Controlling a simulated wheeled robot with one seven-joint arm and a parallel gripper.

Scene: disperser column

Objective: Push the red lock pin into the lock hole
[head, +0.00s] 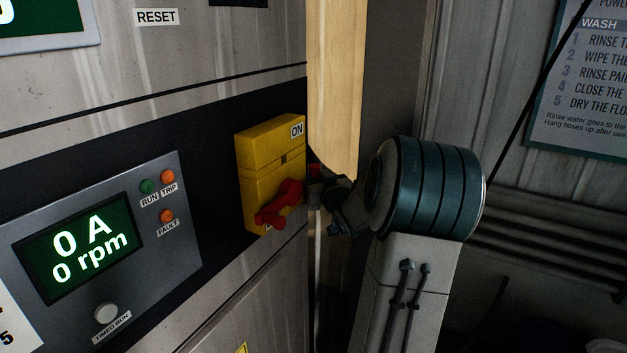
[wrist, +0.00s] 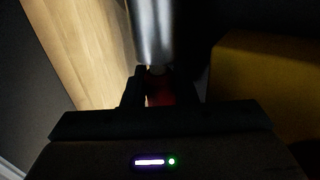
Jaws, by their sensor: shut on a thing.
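The red lock pin (wrist: 161,91) is between the fingers of my gripper (wrist: 160,82) in the wrist view, with a small pale end at its far side. A small red part of it shows in the head view (head: 314,168). My gripper (head: 320,182) is shut on it, just right of the yellow switch box (head: 262,152) and apart from it as far as I can tell. The box also shows at the right in the wrist view (wrist: 265,88). A red rotary handle (head: 280,203) sits on the box front, tilted. I cannot make out the lock hole.
A shiny metal cylinder (wrist: 151,32) lies just beyond the fingertips. A control panel (head: 100,230) with a display is left of the box.

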